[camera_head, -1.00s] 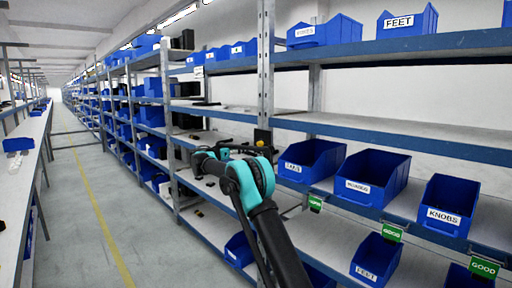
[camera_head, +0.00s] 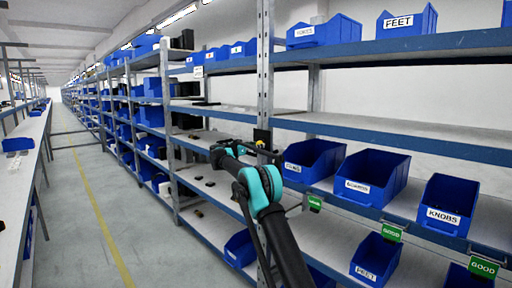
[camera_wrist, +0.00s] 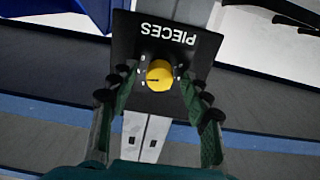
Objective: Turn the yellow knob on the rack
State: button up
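The yellow knob (camera_wrist: 159,75) sits on a black panel (camera_wrist: 165,42) lettered "PIECES", which appears upside down in the wrist view. The panel is fixed to a grey rack post. My gripper (camera_wrist: 160,92) is open, with one finger on each side of the knob and a gap showing on both sides. In the head view the black panel (camera_head: 262,136) is small on the post, and the arm's end is beside it. The knob itself cannot be made out clearly there.
Blue bins, one labelled KNOBS (camera_head: 447,205), stand on the shelves to the right of the post. Green GOOD tags (camera_head: 393,233) hang from the shelf edge. The aisle floor (camera_head: 85,215) at left is clear.

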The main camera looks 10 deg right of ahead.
grip_shut()
jog(key=shift+r+n, duration=0.1)
jog(key=shift+n, duration=15.7)
